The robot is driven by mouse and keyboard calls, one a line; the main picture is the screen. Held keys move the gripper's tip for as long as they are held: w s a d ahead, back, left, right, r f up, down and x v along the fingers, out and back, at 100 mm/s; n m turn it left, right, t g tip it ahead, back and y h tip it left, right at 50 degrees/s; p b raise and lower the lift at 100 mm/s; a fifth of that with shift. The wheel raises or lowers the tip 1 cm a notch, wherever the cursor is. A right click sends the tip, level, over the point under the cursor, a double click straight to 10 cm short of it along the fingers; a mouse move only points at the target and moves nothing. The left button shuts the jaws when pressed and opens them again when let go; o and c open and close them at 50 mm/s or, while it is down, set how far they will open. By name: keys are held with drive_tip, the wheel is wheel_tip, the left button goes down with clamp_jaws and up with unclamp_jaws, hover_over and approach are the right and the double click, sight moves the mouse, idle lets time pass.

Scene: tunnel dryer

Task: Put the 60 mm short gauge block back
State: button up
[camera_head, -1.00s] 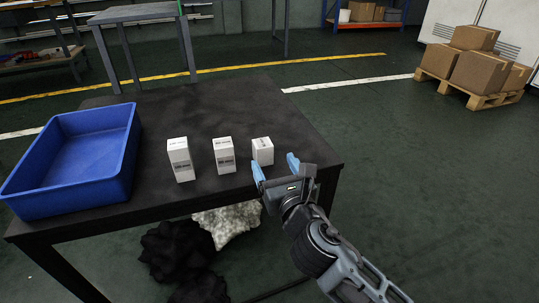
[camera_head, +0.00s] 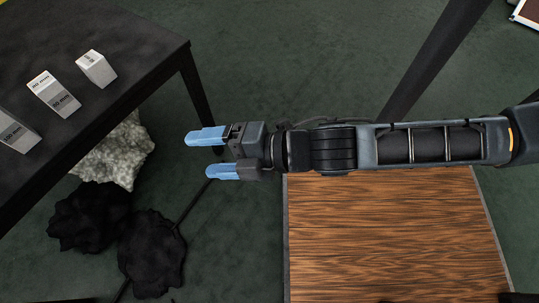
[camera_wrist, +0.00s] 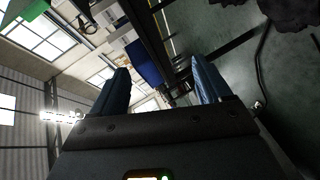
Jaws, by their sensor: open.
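Three white blocks stand on the dark table (camera_head: 140,35) in the head view. The shortest, rightmost block (camera_head: 97,69) looks like the 60 mm one; its label is too small to read surely. The block labelled 80 mm (camera_head: 54,94) stands left of it, and a taller block (camera_head: 15,134) is partly cut off at the left edge. My gripper (camera_head: 198,155) is open and empty, off the table's right side, with its blue fingers pointing left. In the wrist view its two fingers (camera_wrist: 162,78) are apart with nothing between them.
A wood-grained panel (camera_head: 390,235) lies below my arm. A pale speckled lump (camera_head: 115,155) and black lumps (camera_head: 90,217) are on the floor under the table. The blue bin (camera_wrist: 146,62) shows in the wrist view. Green floor is free beyond the table.

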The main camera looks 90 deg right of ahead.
drive_tip(key=s+a+r+m, duration=0.2)
drive_tip(key=s+r+m, duration=0.1)
drive_tip(key=s+m, duration=0.2)
drive_tip(key=s+a+r+m+y, duration=0.1)
drive_tip(key=s+a+r+m, duration=0.1)
drive_tip(key=s+m, duration=0.3)
drive_tip(key=m, duration=0.3)
drive_tip(key=shift+r+m, duration=0.4)
drive_tip(key=shift+r, duration=0.1)
wheel_tip(320, 180, up, 25)
drive_tip(key=p, duration=2.5)
